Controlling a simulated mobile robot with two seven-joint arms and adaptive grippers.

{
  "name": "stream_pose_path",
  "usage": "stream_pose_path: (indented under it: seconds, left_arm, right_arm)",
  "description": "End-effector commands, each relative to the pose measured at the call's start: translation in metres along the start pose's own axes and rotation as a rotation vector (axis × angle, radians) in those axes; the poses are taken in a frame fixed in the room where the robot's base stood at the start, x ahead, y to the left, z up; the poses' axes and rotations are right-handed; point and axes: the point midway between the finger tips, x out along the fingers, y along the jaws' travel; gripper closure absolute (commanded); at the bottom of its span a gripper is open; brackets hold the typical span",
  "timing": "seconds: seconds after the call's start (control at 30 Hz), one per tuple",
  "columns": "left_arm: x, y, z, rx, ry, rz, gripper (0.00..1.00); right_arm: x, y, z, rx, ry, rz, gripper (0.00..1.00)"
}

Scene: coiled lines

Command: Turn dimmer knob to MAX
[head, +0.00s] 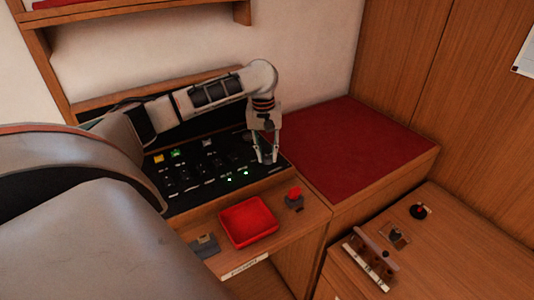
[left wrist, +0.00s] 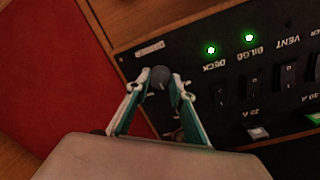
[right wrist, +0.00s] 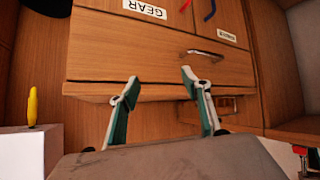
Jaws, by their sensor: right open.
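The dimmer knob (left wrist: 160,77) is a small round dark grey knob at the end of the black switch panel (left wrist: 135,62), seen in the left wrist view. My left gripper (left wrist: 159,84) has its fingertips close against both sides of the knob, with the knob between them. In the head view my left gripper (head: 266,160) points down at the right end of the panel (head: 175,199), and the knob is hidden there. The knob's markings are too small to read. My right gripper (right wrist: 158,85) is open and empty in front of a wooden drawer front (right wrist: 150,65).
Lit green lamps (left wrist: 249,38) and rocker switches (left wrist: 288,77) sit beside the knob. A red tray (head: 248,240) and a red button (head: 294,193) are on the ledge before the panel. A red cushion (head: 350,145) lies to the right. A yellow object (right wrist: 32,105) stands left of my right gripper.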

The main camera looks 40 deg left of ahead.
Motion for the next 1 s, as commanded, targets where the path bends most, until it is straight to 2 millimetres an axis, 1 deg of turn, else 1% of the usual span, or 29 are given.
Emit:
stream_pose_path:
  seconds: [0.27, 0.47, 0.67, 1.0]
  left_arm:
    - [-0.0001, -0.0005, -0.0001, 0.005, 0.000, -0.001, 0.99]
    - [-0.0007, -0.0004, -0.0005, 0.053, -0.002, -0.001, 0.99]
    - [-0.0008, 0.0001, -0.0006, 0.175, -0.010, 0.000, 0.99]
    - [-0.0011, 0.0007, -0.0011, 0.488, -0.027, 0.000, 0.99]
  right_arm:
    - [-0.0001, 0.0004, -0.0002, -0.001, 0.000, 0.000, 0.52]
    - [-0.0004, 0.0029, 0.0008, -0.007, -0.001, 0.001, 0.52]
    - [-0.0008, 0.0065, 0.0022, -0.015, -0.002, 0.004, 0.52]
    - [-0.0011, 0.0055, 0.0026, -0.011, -0.003, 0.004, 0.52]
